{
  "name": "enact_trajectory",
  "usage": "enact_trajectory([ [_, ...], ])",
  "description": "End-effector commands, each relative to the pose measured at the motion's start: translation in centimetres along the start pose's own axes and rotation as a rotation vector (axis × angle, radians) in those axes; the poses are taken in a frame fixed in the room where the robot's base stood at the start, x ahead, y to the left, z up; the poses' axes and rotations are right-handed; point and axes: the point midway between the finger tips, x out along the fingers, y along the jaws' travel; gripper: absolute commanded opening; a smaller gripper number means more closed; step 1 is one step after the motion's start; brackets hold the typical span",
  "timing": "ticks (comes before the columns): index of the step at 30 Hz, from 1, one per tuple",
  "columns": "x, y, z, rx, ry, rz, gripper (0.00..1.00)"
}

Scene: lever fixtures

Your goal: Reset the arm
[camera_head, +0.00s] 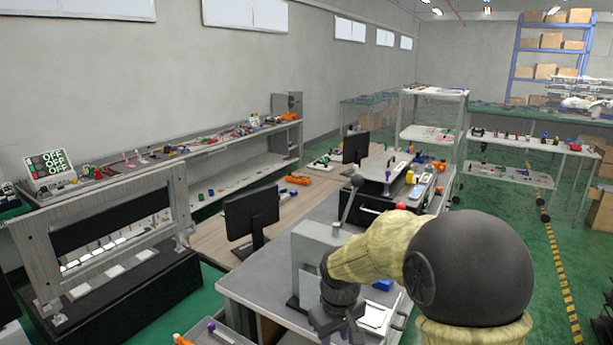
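My arm, dark grey and pale yellow, reaches in from the lower right. My gripper (341,328) is dark and hangs at the bottom edge of the picture, over the near grey table. Its fingertips are cut off or too small to read. A light grey box-shaped fixture (309,252) stands on that table just behind and left of my gripper, partly hidden by my arm. My gripper is apart from the lever.
The grey table (254,283) has a black monitor (251,213) at its left. A large framed fixture (110,235) stands left. A shelf bench (235,170) lines the wall. Green floor (490,205) is free at right.

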Motion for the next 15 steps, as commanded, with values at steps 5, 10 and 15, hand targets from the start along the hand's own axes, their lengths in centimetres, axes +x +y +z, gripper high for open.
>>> enact_trajectory([
  [5,-1.2,1.0,6.8,0.199,0.037,0.019,0.35],
  [10,-1.7,1.1,13.1,0.393,0.078,0.031,0.35],
  [15,-1.7,0.6,16.8,0.513,0.106,0.036,0.35],
])
